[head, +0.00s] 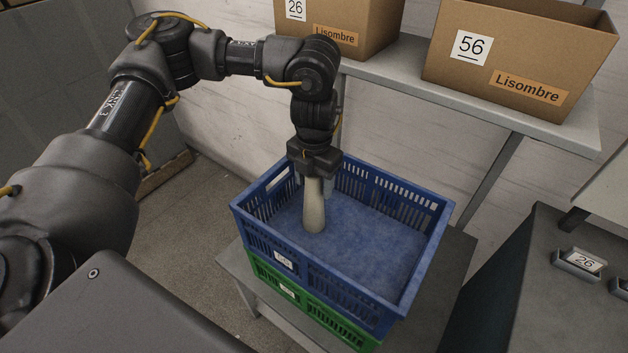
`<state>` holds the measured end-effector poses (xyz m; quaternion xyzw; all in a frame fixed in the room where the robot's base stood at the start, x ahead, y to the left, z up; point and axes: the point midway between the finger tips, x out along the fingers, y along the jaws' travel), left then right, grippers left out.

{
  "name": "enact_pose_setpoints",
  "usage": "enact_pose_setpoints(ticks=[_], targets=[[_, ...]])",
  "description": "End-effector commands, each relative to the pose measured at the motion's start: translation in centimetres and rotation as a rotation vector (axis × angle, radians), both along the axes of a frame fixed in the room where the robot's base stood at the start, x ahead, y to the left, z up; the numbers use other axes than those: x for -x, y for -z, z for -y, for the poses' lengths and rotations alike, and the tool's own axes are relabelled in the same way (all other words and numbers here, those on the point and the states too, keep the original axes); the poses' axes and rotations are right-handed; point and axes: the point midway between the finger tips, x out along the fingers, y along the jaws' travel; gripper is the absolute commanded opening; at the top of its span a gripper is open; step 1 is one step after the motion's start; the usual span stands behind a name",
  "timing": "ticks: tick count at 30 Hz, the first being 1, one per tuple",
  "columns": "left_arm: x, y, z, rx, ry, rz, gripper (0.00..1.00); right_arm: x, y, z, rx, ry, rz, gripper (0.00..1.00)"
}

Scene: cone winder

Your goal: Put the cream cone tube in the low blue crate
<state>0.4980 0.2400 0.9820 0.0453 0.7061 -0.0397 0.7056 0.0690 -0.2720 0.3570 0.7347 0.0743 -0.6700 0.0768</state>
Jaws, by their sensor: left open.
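The cream cone tube (314,210) stands roughly upright inside the blue crate (385,303), left of its middle, with its wider end down near the blue floor. My left gripper (315,184) points down into the crate, its fingers on either side of the tube's narrow upper end. The fingers are open, and the tube's top is hidden by the gripper. I cannot tell whether the tube's lower end touches the crate floor. My right gripper is not in view.
The blue crate sits on a green crate (312,306) on a grey stand (238,270). Behind, a shelf (395,75) holds cardboard boxes labelled 26 (335,22) and 56 (515,55). A dark cabinet (540,290) stands at right. The rest of the blue crate's floor is clear.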

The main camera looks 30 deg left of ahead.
Motion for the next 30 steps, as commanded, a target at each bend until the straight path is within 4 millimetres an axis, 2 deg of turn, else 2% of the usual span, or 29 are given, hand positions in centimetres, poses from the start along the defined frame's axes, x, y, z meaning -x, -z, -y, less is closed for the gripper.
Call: enact_pose_setpoints(ticks=[4,8,21,25,30], targets=[[0.0,-0.2,0.0,0.000,0.000,0.001,0.58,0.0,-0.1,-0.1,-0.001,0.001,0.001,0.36],[-0.1,-1.2,0.0,0.000,0.001,0.005,0.58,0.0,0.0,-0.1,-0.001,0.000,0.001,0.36],[-0.1,-9.9,0.1,-0.001,0.000,0.004,0.58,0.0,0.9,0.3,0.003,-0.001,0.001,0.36],[-0.1,-11.4,0.1,-0.001,0.000,0.003,0.58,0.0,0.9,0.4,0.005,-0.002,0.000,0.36],[0.0,-12.3,0.1,0.000,0.001,0.001,0.58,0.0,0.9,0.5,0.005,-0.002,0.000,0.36]])
